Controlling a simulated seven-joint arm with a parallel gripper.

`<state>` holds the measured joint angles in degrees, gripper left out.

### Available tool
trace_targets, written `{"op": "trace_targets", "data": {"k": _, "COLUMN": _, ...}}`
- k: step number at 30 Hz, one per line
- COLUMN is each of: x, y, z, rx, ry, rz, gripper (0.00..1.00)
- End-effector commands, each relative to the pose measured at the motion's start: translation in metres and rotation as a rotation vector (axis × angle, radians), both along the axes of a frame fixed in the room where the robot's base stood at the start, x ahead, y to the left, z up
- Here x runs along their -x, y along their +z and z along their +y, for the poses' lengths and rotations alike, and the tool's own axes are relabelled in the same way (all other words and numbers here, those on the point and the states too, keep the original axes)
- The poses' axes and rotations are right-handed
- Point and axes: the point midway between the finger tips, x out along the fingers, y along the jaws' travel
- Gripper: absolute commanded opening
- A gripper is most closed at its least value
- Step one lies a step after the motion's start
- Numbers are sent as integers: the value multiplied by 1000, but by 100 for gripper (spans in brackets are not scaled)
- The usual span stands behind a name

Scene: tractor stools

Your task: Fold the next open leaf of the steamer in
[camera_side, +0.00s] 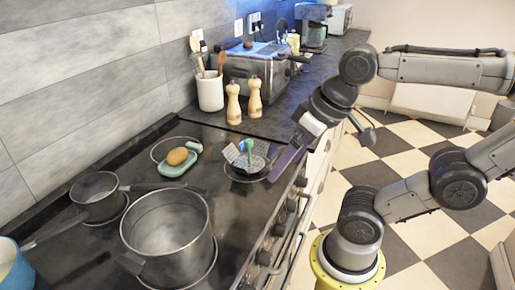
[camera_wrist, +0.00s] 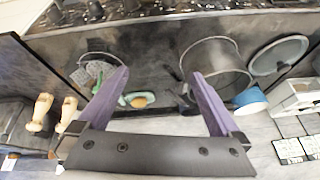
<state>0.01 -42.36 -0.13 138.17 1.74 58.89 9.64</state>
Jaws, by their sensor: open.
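The steamer (camera_side: 258,163) is a grey perforated basket with a green post in its middle, standing on a dark round base on the hob. Some of its leaves spread outward; I cannot tell exactly how many are open. It also shows in the wrist view (camera_wrist: 92,70) at the upper left, partly hidden behind the left finger. My gripper (camera_side: 273,177) has purple fingers and hangs just right of the steamer in the side view, apart from it as far as I can see. In the wrist view my gripper (camera_wrist: 162,78) is wide open with nothing between its fingertips.
A large steel pot (camera_side: 168,235) and a small saucepan (camera_side: 95,193) stand at the left of the hob. A green dish (camera_side: 177,168) holds a brown egg-shaped thing. Two wooden mills (camera_side: 234,104), a white utensil pot (camera_side: 210,92) and a toaster (camera_side: 255,70) stand behind.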

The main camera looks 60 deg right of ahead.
Motion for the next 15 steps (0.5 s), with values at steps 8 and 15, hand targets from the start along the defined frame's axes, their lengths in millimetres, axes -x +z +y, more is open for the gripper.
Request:
{"op": "trace_targets", "data": {"k": 8, "x": -50, "y": 60, "z": -9, "rx": -162, "ry": -316, "rz": 143, "gripper": 100}}
{"op": "trace_targets", "data": {"k": 15, "x": -116, "y": 87, "z": -54, "rx": -298, "ry": -642, "rz": 298, "gripper": 100}}
